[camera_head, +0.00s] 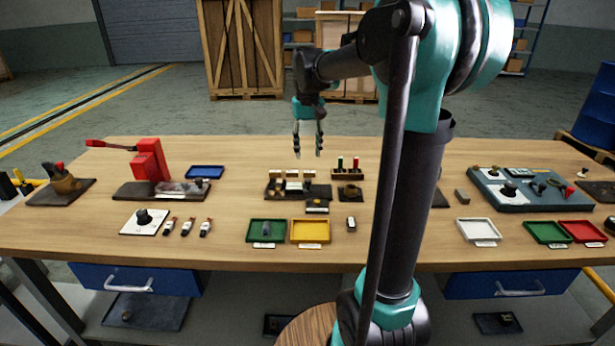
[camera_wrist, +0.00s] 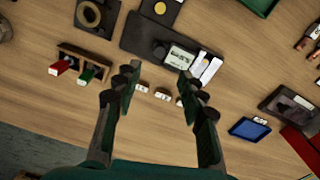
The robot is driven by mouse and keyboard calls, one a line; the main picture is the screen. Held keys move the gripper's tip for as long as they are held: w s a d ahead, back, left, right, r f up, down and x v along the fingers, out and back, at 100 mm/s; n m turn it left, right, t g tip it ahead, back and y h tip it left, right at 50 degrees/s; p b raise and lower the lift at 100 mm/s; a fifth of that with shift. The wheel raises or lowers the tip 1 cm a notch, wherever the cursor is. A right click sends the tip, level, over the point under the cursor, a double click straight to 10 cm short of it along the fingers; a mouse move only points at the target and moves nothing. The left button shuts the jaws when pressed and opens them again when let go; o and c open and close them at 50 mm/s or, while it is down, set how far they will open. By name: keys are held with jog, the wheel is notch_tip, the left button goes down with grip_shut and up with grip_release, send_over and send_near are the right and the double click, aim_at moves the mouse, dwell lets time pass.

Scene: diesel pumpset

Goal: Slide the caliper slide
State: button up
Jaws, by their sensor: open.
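The caliper appears in the wrist view as a dark body with a grey display (camera_wrist: 180,57), lying on or beside a dark base (camera_wrist: 145,38). My gripper (camera_head: 308,153) hangs above the back of the table, fingers pointing down, apart from the caliper. In the wrist view my gripper (camera_wrist: 158,78) is open, with nothing held between the fingers.
Several pale blocks (camera_head: 293,174) stand at the base's back. A wooden rack (camera_head: 347,175) with red and green pieces is to the right. Green (camera_head: 267,231) and yellow (camera_head: 311,231) trays lie in front. A red press-like tool (camera_head: 150,160) stands left. Bare table separates these groups.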

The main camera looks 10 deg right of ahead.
aim_at(308, 180)
notch_tip(308, 180, down, 10)
jog(key=shift+f, duration=0.1)
jog(key=shift+c, duration=0.5)
grip_shut()
